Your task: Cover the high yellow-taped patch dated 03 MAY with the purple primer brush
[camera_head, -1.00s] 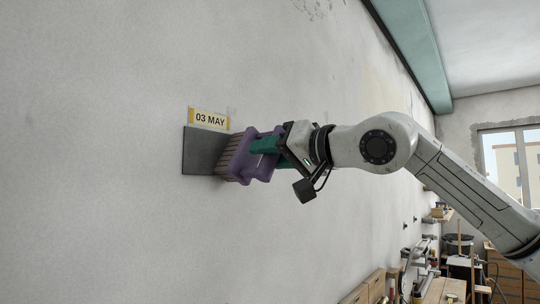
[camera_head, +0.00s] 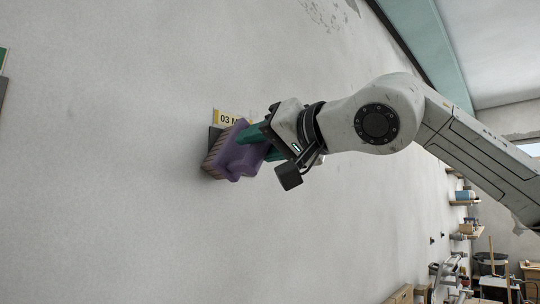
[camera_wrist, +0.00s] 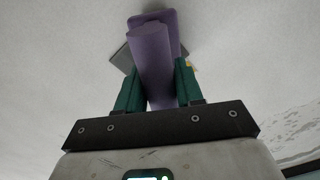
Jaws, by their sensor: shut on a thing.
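The purple primer brush (camera_head: 238,155) is held in my gripper (camera_head: 262,146), whose green fingers are shut on its body. Its bristles point left and down toward the wall, over the dark grey patch (camera_head: 213,136). I cannot tell whether the bristles touch it. Only the upper left edge of the patch shows. The yellow-taped label (camera_head: 228,117) above it reads "03 M", and the rest is hidden by the brush. In the wrist view the brush (camera_wrist: 152,60) stands between the green fingers (camera_wrist: 155,95), with a grey patch corner (camera_wrist: 122,58) behind it.
The bare plaster wall (camera_head: 130,200) around the patch is clear. A dark-edged green thing (camera_head: 3,70) shows at the far left edge. Shelves and workshop clutter (camera_head: 465,260) stand along the wall at lower right.

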